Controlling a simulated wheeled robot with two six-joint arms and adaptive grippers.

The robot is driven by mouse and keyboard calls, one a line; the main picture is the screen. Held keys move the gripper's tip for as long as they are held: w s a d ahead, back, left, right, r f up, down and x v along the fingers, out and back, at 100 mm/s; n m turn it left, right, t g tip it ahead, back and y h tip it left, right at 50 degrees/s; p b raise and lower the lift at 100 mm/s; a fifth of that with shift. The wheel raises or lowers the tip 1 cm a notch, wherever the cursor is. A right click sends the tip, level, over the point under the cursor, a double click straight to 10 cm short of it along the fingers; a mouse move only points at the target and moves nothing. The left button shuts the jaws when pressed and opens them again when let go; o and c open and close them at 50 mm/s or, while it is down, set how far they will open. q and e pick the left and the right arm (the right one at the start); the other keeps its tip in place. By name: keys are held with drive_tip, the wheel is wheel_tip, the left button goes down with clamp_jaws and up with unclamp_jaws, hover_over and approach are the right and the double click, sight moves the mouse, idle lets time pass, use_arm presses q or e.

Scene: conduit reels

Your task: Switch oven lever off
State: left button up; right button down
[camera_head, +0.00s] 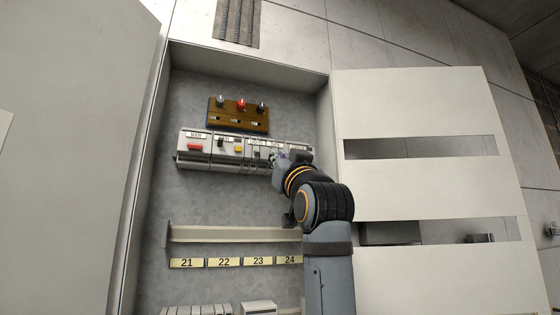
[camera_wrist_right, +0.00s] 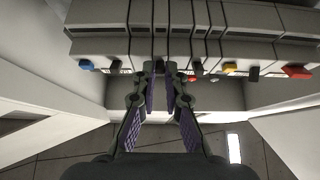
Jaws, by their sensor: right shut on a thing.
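A row of breakers (camera_head: 228,148) with small levers runs across the inside of an open wall cabinet. My right gripper (camera_head: 283,158) is at the right part of this row. In the right wrist view, my right gripper (camera_wrist_right: 160,70) has its fingertips close together against the row's lower edge, shut on a small lever that the fingers mostly hide. The labels are too small to read there, so I cannot confirm which lever is the oven lever. My left gripper is not in view.
A red lever (camera_head: 195,147) sits at the row's left end. Above is a brown panel (camera_head: 238,122) with red and dark knobs. Below is a shelf (camera_head: 230,234) over labels 21 to 24. The cabinet's side walls and open door (camera_head: 415,105) bound the space.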

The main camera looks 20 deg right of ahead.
drive_tip(key=shift+s+r, duration=0.1)
drive_tip(key=shift+r, duration=0.05)
drive_tip(key=c, duration=1.4)
unclamp_jaws()
drive_tip(key=v, duration=1.2)
